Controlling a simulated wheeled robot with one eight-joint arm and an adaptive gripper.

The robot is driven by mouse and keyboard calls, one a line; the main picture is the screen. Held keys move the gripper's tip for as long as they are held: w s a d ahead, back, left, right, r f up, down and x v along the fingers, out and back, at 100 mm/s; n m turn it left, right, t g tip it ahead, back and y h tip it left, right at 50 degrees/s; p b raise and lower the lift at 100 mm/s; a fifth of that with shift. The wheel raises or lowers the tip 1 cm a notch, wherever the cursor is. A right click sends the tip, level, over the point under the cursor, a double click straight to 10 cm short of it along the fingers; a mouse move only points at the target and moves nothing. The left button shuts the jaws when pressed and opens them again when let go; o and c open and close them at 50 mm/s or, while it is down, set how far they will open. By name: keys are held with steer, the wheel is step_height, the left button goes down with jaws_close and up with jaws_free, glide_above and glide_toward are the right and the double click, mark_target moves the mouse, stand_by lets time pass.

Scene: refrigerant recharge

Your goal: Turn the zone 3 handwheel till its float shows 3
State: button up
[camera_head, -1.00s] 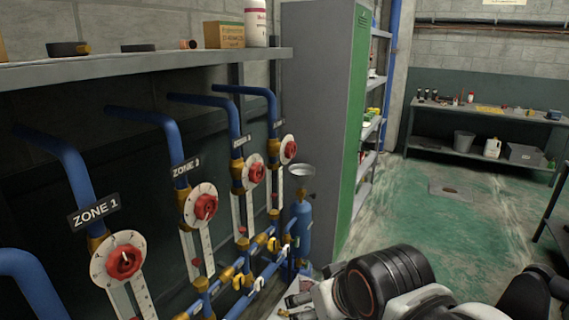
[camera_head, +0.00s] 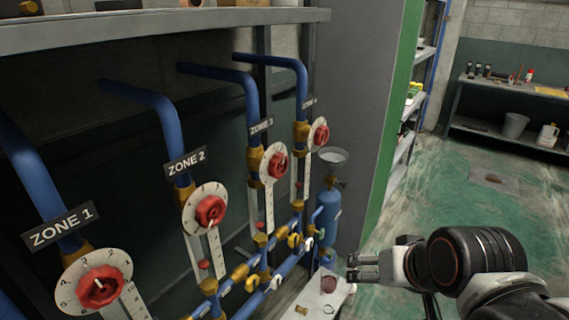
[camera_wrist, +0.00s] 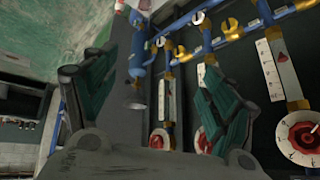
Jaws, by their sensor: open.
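The zone 3 handwheel (camera_head: 278,166) is red, on a round white dial under the ZONE 3 label (camera_head: 262,126), on a blue pipe with brass fittings. Its white float scale (camera_head: 268,208) hangs below; the float reading is too small to tell. My gripper (camera_head: 354,268) is to the right of and below the handwheel, apart from it, with its fingers pointing left toward the pipes. In the wrist view, my gripper (camera_wrist: 150,80) is open and empty. A red handwheel beside the right finger there is probably zone 3 (camera_wrist: 203,142), partly hidden by that finger.
The zone 2 handwheel (camera_head: 210,211) and zone 1 handwheel (camera_head: 99,287) stand nearer on the left; the zone 4 handwheel (camera_head: 320,135) stands just beyond. A blue cylinder (camera_head: 327,215) stands behind my gripper. A grey cabinet (camera_head: 365,110) bounds the right. Green floor is open beyond.

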steer(key=w+a+m+y, duration=0.3)
steer(key=w+a+m, duration=0.2)
steer(key=w+m, duration=0.1)
steer(key=m+t+y+b, duration=0.2)
steer(key=m+t+y, duration=0.2)
steer(key=m+y, duration=1)
glide_toward(282, 167)
steer(key=w+a+r+m+h+b, duration=0.1)
steer(key=w+a, duration=0.1)
steer(key=a, duration=0.1)
steer(key=w+a+m+h+b, duration=0.1)
steer(key=a, duration=0.2)
steer(key=w+a+r+m+h+b, duration=0.1)
steer(key=w+a, duration=0.1)
steer(key=a, duration=0.1)
steer(key=shift+w+r+m+h, duration=0.3)
steer(key=shift+m, duration=0.1)
steer(key=shift+c, duration=0.6)
steer(key=c, duration=1)
